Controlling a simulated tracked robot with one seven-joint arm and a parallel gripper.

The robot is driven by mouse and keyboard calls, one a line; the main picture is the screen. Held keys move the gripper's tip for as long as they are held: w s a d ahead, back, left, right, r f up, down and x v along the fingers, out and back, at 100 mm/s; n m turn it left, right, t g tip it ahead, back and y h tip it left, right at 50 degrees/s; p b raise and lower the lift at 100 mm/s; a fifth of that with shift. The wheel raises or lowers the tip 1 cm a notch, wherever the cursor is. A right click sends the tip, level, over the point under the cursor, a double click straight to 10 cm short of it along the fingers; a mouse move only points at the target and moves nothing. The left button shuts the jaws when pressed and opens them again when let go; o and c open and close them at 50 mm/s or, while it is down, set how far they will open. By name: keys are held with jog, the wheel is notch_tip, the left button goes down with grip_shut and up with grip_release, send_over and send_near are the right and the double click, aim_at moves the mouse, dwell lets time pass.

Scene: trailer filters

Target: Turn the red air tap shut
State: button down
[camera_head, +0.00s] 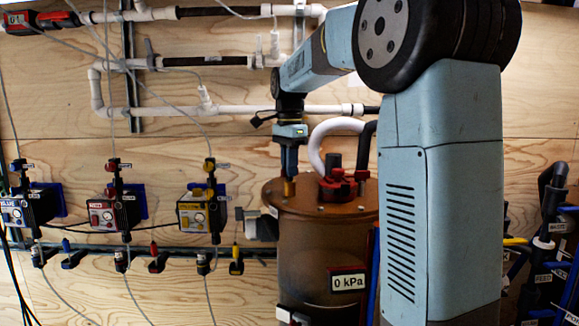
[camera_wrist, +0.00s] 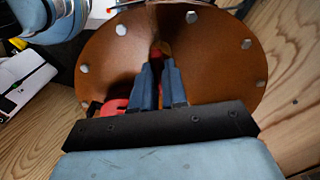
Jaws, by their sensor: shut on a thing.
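My gripper (camera_head: 289,172) points down at the left part of the lid of a brown tank (camera_head: 325,250). In the wrist view its two blue-grey fingers (camera_wrist: 160,66) are close together, shut on the small red air tap (camera_wrist: 155,56). Only a sliver of red shows at the fingertips; the fingers hide the rest, so I cannot tell how far it is turned. A brass fitting (camera_head: 290,188) stands on the lid right below the fingertips in the head view.
A red fitting (camera_head: 340,186) with a black top and a white hose (camera_head: 318,150) stands on the lid to the right of my gripper. Pumps, including a yellow one (camera_head: 200,213), line the wooden wall at left. Pipes run behind my arm. A pressure display reads 0 kPa (camera_head: 348,282).

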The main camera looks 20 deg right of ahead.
jog(key=m, duration=0.5)
dwell(0.7)
jog(key=c, duration=1.2)
grip_release()
jog(key=shift+o, duration=0.2)
jog(key=shift+r, duration=0.1)
notch_tip(320, 180, up, 14)
jog(key=shift+f, duration=0.25)
